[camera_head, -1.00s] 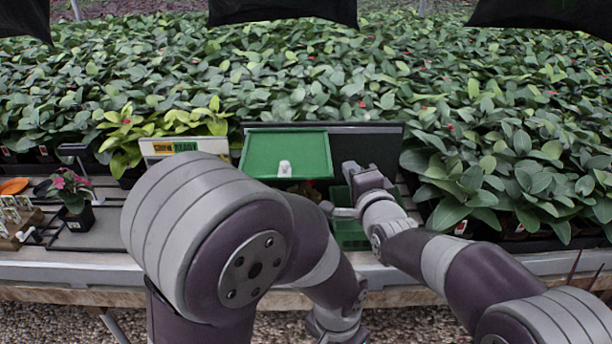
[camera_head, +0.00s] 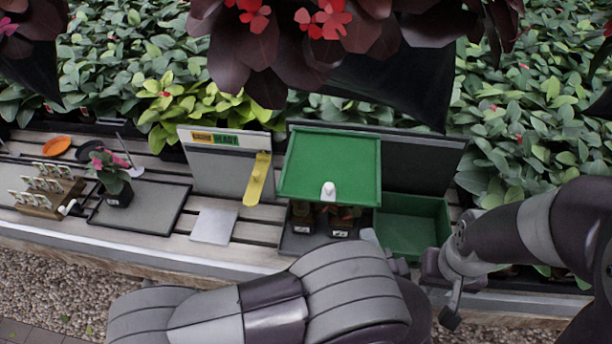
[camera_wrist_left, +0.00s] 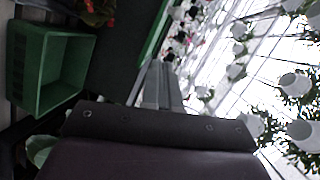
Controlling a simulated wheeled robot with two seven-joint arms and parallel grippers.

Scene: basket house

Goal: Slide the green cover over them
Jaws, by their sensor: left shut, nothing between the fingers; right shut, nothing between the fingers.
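The green cover (camera_head: 352,150) is a flat panel with a raised rim and a white knob (camera_head: 328,190). In the head view it sits raised and tilted over black pots with small plants (camera_head: 341,222), hiding part of them. My left gripper (camera_head: 369,237) is just below the cover's right front corner, mostly hidden behind my arm. In the left wrist view its fingers (camera_wrist_left: 160,85) are shut and empty, beside a green edge (camera_wrist_left: 152,35). My right gripper (camera_head: 451,312) is shut and empty, in front of the green bin (camera_head: 412,222).
The green bin also shows in the left wrist view (camera_wrist_left: 48,70). Left of the cover are a yellow strip (camera_head: 257,180), a sign board (camera_head: 216,168), a grey plate (camera_head: 213,226) and a pink-flowered pot (camera_head: 115,190). Dark red foliage (camera_head: 260,45) hangs overhead.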

